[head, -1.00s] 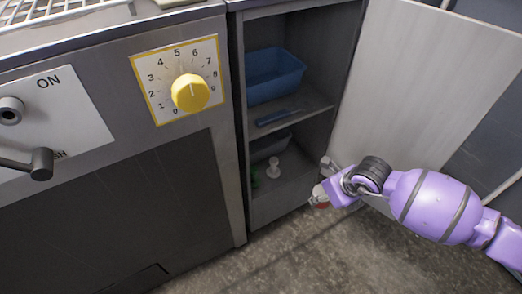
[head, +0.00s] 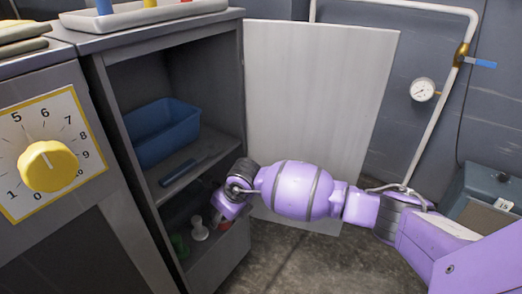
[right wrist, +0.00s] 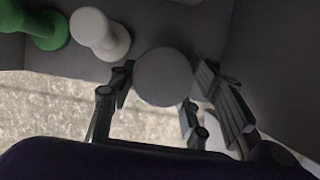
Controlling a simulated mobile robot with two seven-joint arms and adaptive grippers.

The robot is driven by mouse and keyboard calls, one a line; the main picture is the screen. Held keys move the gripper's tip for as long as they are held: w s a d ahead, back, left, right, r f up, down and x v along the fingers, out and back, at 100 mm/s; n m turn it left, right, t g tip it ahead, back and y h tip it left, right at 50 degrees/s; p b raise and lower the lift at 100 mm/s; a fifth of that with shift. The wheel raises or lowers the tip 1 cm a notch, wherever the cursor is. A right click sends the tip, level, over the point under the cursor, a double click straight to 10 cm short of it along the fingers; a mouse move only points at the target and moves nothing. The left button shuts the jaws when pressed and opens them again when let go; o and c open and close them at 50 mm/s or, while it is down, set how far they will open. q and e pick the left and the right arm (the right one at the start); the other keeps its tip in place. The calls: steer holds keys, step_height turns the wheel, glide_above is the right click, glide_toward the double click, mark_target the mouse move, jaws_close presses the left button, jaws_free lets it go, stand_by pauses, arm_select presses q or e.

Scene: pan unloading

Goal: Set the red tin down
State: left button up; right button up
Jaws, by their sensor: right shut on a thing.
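My right gripper (head: 222,212) reaches into the lower compartment of the open cabinet (head: 222,262). It is shut on the red tin (head: 224,223), of which only a small red part shows below the gripper. In the right wrist view the tin's pale round end (right wrist: 163,77) shows between the fingers of the gripper (right wrist: 160,98). I cannot tell whether the tin touches the compartment floor. My left gripper is not in view.
A white knobbed piece (head: 199,230) and a green one (head: 179,245) stand left of the tin. The cabinet door (head: 315,100) is open at right.

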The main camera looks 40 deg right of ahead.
mark_target(214, 210)
steer(key=w, duration=0.1)
steer(key=w+a+b, duration=0.1)
steer(key=w, duration=0.1)
steer(key=shift+w+a, duration=0.2)
steer(key=shift+f+b, duration=0.25)
steer(key=shift+b, duration=0.35)
steer(key=shift+r, duration=0.1)
steer(key=o, duration=0.9)
steer(key=shift+o, duration=0.5)
